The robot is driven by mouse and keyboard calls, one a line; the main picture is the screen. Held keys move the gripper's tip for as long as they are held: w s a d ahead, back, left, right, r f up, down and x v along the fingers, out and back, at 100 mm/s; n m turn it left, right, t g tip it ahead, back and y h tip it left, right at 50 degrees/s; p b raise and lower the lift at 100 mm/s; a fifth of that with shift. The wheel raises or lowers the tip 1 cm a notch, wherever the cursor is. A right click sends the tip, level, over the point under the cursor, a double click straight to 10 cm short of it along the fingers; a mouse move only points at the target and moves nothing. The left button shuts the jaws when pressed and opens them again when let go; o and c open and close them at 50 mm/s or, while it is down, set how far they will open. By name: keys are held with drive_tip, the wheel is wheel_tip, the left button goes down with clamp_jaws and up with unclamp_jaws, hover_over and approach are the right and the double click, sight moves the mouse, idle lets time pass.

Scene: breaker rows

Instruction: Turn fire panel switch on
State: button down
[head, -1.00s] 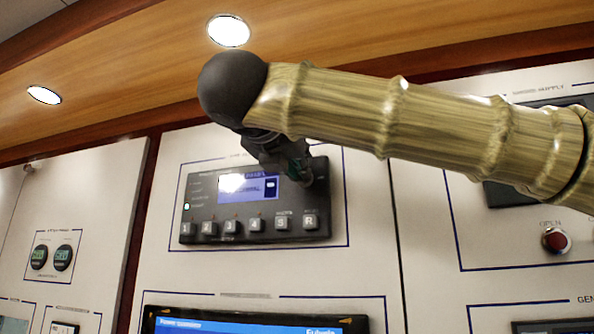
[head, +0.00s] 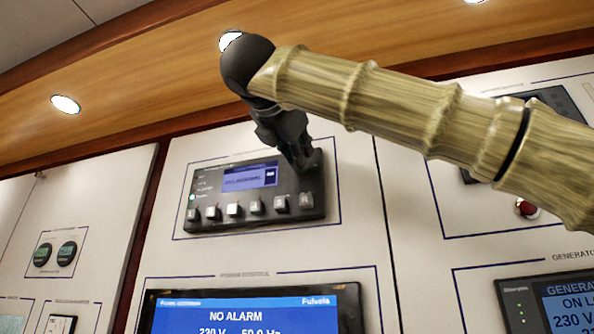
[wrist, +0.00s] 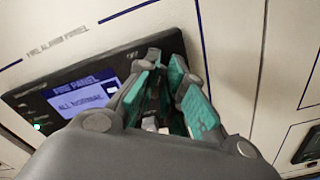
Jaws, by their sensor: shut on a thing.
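The fire panel (head: 245,196) is a dark grey box on the white wall panel, with a lit blue screen (head: 249,179) and a row of square buttons along its bottom. In the wrist view the screen (wrist: 83,97) reads FIRE PANEL and a green light shows at its left. My gripper (head: 308,162) is at the right part of the fire panel. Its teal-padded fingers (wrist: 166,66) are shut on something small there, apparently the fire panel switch. The switch itself is hidden by the fingers, so its position cannot be told.
A power control display (head: 250,312) reading NO ALARM sits below. A generator display (head: 565,305) is at lower right, and a red button (head: 526,208) lies beside my arm. Two round gauges (head: 54,254) are at the left. A wooden ledge (head: 150,70) runs above.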

drive_tip(key=shift+d+f+m+b, duration=0.15)
drive_tip(key=shift+m+b, duration=1.7)
drive_tip(key=shift+b, duration=0.25)
drive_tip(key=shift+d+f+m+b, duration=0.1)
drive_tip(key=shift+f+m+b, duration=0.05)
drive_tip(key=shift+m+b, duration=1.85)
drive_tip(key=shift+d+f+m+b, duration=0.15)
drive_tip(key=shift+m+b, duration=1.5)
drive_tip(key=shift+b, duration=0.6)
drive_tip(key=c, duration=1.7)
unclamp_jaws()
drive_tip(key=shift+o, duration=0.9)
drive_tip(key=shift+w, duration=0.25)
drive_tip(key=shift+s, duration=0.1)
drive_tip(key=shift+s+a, duration=0.15)
